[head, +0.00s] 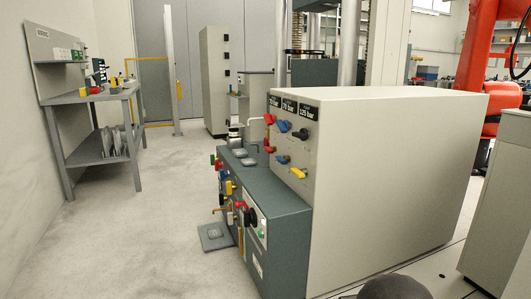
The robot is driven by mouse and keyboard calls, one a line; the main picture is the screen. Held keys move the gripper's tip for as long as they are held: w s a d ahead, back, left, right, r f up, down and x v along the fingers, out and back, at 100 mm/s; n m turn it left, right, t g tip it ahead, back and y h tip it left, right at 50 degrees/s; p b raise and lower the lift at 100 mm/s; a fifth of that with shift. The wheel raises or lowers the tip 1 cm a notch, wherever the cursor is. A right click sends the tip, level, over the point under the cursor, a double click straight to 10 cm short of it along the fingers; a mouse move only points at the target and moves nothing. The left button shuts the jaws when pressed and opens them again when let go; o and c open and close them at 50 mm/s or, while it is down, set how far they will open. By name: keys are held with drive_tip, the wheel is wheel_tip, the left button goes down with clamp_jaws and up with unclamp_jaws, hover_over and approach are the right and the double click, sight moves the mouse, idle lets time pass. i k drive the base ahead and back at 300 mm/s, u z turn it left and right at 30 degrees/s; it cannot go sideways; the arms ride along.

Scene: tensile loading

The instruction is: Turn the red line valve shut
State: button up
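A red valve handle (269,119) sits at the upper left of the panel on the end of the big pale cabinet (400,170), below black pressure labels (293,108). My gripper is not in view.
A dark green console (285,215) with coloured knobs juts out below the panel. A grey pedal plate (214,237) lies on the floor. A workbench (90,97) stands at left, an orange robot arm (480,50) at back right. The left floor is largely clear.

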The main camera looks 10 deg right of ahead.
sight(271, 149)
drive_tip(key=u, duration=0.1)
drive_tip(key=i, duration=1.6)
drive_tip(key=u, duration=0.35)
